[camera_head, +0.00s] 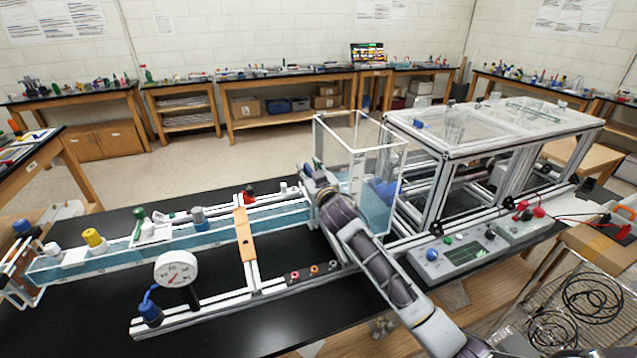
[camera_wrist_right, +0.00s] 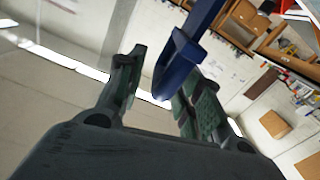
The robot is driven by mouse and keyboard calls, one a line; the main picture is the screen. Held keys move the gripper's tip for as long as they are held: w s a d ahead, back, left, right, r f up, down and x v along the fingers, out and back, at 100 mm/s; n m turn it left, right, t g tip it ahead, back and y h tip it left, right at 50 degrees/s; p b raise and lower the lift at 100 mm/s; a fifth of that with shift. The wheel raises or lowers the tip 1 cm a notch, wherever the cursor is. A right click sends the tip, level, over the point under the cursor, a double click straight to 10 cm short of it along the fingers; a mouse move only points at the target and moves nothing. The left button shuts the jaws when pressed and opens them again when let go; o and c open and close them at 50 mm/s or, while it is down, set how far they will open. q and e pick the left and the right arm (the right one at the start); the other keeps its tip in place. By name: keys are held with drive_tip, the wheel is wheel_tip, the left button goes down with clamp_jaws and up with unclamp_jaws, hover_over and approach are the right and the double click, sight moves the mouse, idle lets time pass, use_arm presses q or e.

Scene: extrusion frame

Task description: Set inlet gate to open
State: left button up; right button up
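A clear tank (camera_head: 345,140) stands in the middle of the bench, at the end of a long clear water channel (camera_head: 185,236). My right gripper (camera_head: 318,178) is at the tank's left side, with its arm coming from the lower right. In the right wrist view, my right gripper (camera_wrist_right: 163,70) has its fingers apart. A blue handle-like part (camera_wrist_right: 182,62) shows between them, closer to the right finger, with a gap to the left finger. I cannot tell whether it is the inlet gate; in the head view my arm hides that spot. My left gripper is not in view.
An orange crosspiece (camera_head: 245,236) spans the channel. A round dial gauge (camera_head: 176,269) stands in front of it. A framed clear enclosure (camera_head: 490,130) and a control box (camera_head: 460,255) are to the right.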

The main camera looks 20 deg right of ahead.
drive_tip(key=s, duration=1.2)
drive_tip(key=shift+d, duration=0.3)
idle(0.8)
